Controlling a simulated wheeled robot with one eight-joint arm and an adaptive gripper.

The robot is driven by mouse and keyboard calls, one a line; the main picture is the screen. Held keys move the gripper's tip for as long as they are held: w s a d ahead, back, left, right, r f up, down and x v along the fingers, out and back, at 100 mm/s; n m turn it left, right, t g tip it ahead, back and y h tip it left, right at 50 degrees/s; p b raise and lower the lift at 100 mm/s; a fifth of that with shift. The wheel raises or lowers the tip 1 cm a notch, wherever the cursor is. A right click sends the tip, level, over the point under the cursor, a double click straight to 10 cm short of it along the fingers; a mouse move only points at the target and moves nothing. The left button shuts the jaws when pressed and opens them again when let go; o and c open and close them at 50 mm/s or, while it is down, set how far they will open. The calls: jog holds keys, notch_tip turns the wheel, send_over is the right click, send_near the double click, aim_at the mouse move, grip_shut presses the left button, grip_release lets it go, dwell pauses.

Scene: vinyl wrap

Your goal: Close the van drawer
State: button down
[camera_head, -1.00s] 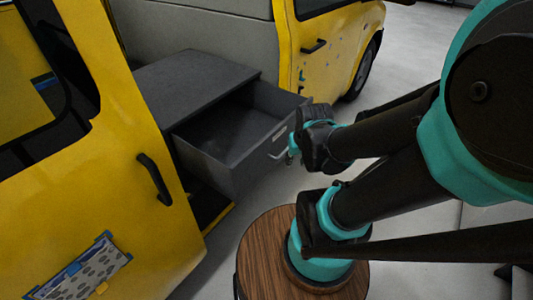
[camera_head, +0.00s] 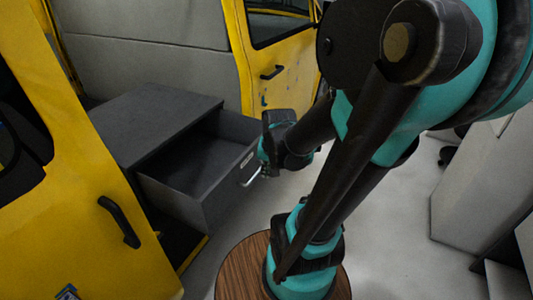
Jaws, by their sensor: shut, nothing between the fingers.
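The van drawer (camera_head: 195,185) is dark grey and stands pulled out of a grey cabinet (camera_head: 150,112) in the van's side opening. Its inside looks empty. The light metal handle (camera_head: 249,176) is on the drawer's front face. My gripper (camera_head: 264,172) is beside the drawer front, close to the handle; I cannot tell whether it touches. It is small in view and partly hidden by my wrist, and it is shut with nothing in it.
A yellow van door (camera_head: 85,215) with a black handle stands at the left. Another yellow door (camera_head: 272,95) is behind my arm. A round wooden top (camera_head: 240,268) is under my arm's base. Pale floor (camera_head: 385,235) is clear at the right; grey cabinets (camera_head: 475,165) stand beyond.

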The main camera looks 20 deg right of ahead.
jog(key=w+d+r+m+y, duration=0.3)
jog(key=w+d+m, duration=1.35)
jog(key=m, duration=0.55)
jog(key=w+a+f, duration=0.5)
jog(key=f, duration=0.4)
jog(key=shift+w+a+f+g, duration=0.2)
jog(key=shift+w+a+g, duration=0.1)
jog(key=shift+a, duration=0.05)
jog(key=w+a, duration=2.1)
jog(key=shift+w+a, duration=0.2)
